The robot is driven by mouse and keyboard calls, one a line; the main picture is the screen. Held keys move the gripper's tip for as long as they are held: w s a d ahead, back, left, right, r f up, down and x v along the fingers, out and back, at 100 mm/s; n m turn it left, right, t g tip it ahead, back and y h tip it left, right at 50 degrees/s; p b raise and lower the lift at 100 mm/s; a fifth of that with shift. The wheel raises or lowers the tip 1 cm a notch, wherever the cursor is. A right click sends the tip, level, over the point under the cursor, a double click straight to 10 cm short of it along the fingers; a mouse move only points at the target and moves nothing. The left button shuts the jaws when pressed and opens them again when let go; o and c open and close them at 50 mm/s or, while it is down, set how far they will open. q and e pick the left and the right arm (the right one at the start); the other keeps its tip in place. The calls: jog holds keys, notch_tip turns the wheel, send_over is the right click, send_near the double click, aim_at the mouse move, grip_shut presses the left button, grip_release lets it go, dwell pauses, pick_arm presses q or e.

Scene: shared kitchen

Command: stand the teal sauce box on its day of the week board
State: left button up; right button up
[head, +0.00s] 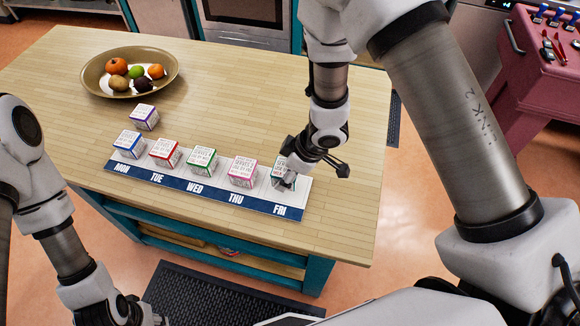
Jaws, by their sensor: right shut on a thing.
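The day of the week board (215,188) lies along the front of the wooden table, marked MON to FRI from left to right. The teal sauce box (277,181) is upright at the FRI place, at the board's right end. My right gripper (293,176) is shut on it, and its fingers hide part of the box. I cannot tell whether the box's base touches the board. My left gripper (135,316) is at the bottom edge, low in front of the table and away from the board. Its fingers are mostly cut off.
A blue box (130,144), a red box (164,153), a green box (201,161) and a pink box (241,172) stand at MON to THU. A purple box (145,117) stands behind the board. A fruit bowl (94,87) is back left. The table's middle (235,105) is clear.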

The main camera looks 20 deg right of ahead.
notch_tip(320, 180, down, 4)
jog(key=b, duration=0.3)
jog(key=shift+s, duration=0.1)
jog(key=shift+r, duration=0.25)
pick_arm(q)
notch_tip(320, 180, down, 4)
jog(key=shift+d, duration=0.1)
pick_arm(e)
jog(key=shift+f, duration=0.1)
pick_arm(q)
jog(key=shift+w, duration=0.1)
pick_arm(e)
jog(key=o, duration=1.3)
jog(key=shift+d+r, duration=0.1)
jog(key=shift+r, duration=0.3)
pick_arm(q)
notch_tip(320, 180, up, 3)
jog(key=p, duration=0.3)
pick_arm(e)
jog(key=v, duration=1.1)
jog(key=shift+s+d+r, duration=0.1)
jog(key=shift+d+r, duration=0.05)
